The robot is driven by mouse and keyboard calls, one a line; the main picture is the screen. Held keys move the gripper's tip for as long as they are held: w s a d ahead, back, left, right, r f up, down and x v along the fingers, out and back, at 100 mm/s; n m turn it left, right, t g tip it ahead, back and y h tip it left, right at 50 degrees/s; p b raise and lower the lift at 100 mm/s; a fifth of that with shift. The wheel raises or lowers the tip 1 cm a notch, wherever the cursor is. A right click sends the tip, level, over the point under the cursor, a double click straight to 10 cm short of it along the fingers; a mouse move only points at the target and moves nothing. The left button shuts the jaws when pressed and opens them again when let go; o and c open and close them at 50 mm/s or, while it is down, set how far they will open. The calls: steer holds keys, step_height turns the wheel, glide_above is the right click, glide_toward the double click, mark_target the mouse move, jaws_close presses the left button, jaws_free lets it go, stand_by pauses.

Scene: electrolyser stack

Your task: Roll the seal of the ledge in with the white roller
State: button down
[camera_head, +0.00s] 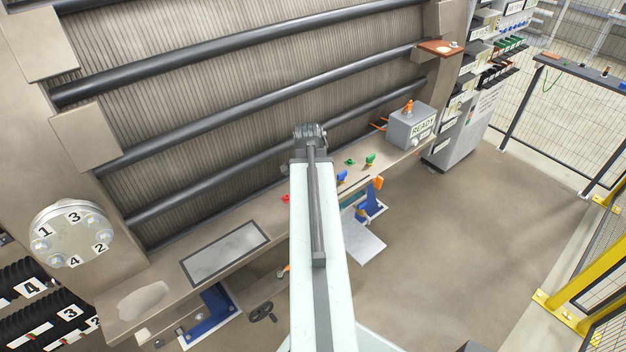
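A beige ledge (170,283) runs along the foot of the big ribbed stack, from the lower left to the right. A grey framed rectangular panel (226,252) lies flat in its left part; I cannot tell whether it is the seal. No white roller can be made out. My white arm reaches up through the middle of the picture to a dark joint and covers part of the ledge. My gripper's fingers do not show.
Small red (285,198), blue (342,177) and green (370,160) parts stand on the ledge near my arm. A grey READY box (410,126) stands at its right. A numbered disc (72,234) is at left. Open floor (470,220) lies right, bounded by yellow-posted fencing (570,295).

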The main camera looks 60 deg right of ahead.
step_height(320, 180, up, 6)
steer(key=p, duration=0.4)
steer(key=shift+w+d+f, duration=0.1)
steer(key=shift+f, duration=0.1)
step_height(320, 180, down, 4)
steer(key=b, duration=0.3)
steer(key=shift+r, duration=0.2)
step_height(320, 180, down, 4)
steer(key=b, duration=0.4)
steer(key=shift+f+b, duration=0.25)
steer(key=shift+b, duration=0.1)
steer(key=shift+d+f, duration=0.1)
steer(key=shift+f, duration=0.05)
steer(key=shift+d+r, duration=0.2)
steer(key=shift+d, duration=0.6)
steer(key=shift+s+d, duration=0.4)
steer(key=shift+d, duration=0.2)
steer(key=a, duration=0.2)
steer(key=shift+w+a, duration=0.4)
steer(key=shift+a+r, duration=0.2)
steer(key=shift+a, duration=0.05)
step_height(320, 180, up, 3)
steer(key=p, duration=0.3)
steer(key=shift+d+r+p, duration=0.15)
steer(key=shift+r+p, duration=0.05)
steer(key=shift+p, duration=0.2)
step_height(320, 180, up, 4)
steer(key=p, duration=0.3)
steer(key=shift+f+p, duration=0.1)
steer(key=shift+p, duration=0.3)
